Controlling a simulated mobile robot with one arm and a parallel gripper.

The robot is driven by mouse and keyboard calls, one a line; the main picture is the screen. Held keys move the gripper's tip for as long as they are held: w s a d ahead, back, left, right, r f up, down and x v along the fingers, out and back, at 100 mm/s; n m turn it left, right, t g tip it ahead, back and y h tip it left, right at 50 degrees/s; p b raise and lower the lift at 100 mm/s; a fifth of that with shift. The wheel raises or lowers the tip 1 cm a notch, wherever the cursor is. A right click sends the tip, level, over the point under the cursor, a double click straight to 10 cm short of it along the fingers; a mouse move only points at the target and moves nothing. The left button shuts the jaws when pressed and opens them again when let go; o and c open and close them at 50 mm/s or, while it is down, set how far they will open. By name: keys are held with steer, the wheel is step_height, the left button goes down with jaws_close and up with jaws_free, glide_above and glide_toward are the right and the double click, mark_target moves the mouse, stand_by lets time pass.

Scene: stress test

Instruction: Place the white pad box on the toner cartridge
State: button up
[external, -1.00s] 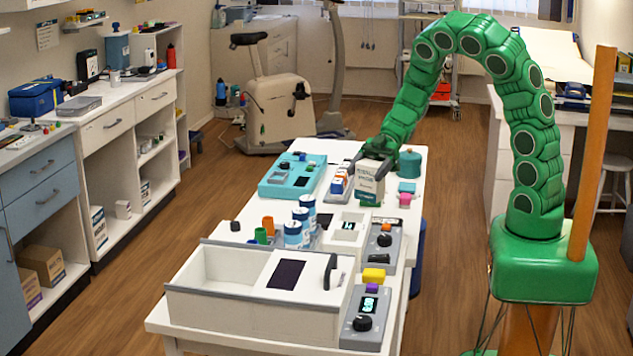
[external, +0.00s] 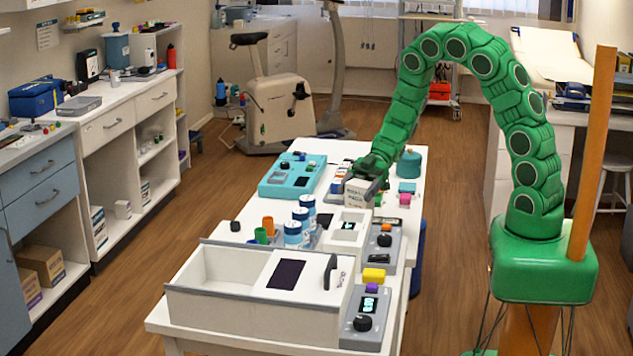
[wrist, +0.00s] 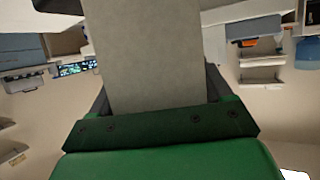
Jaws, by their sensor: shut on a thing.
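The white pad box (external: 361,192) is in my gripper (external: 371,178) over the far half of the white table in the external view. The box is tilted, with its lettered face turned up. In the wrist view my gripper (wrist: 158,105) is shut on the box (wrist: 150,55), whose plain grey-beige face fills the middle between the dark fingers. Just in front of the box, in the external view, is a white open-topped device (external: 347,227). I cannot tell whether the box touches anything below. I cannot make out which thing is the toner cartridge.
A teal device (external: 292,176) lies left of my gripper. Several blue-and-white cans (external: 293,236) stand in front and left. A large white bin (external: 213,271) fills the near end.

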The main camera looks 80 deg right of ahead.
steer(key=shift+f, duration=0.2)
steer(key=o, duration=1)
steer(key=shift+o, duration=0.2)
steer(key=shift+r, duration=0.1)
steer(key=v, duration=1.2)
steer(key=shift+w, duration=0.1)
